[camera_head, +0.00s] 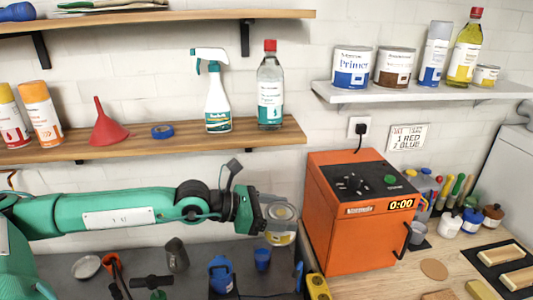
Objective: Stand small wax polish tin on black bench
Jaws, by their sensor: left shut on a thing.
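My left gripper (256,213) reaches in from the left and is shut on a small round tin (281,214) with a metal lid and a yellowish label. I take this for the wax polish tin; its print is too small to read. The tin is beside the orange machine, and its lid shows to the camera. The black bench (194,282) lies below my left arm and the tin. The tin appears held above its back right part; the gap beneath is hard to judge. My right gripper is not in view.
The bench holds a dark grey cup (176,255), a blue jug (221,276), a small blue cup (263,259) and a pale dish (86,266). The orange machine (345,235) stands close to the right on a wooden top (386,283). A wooden shelf (180,137) runs above my arm.

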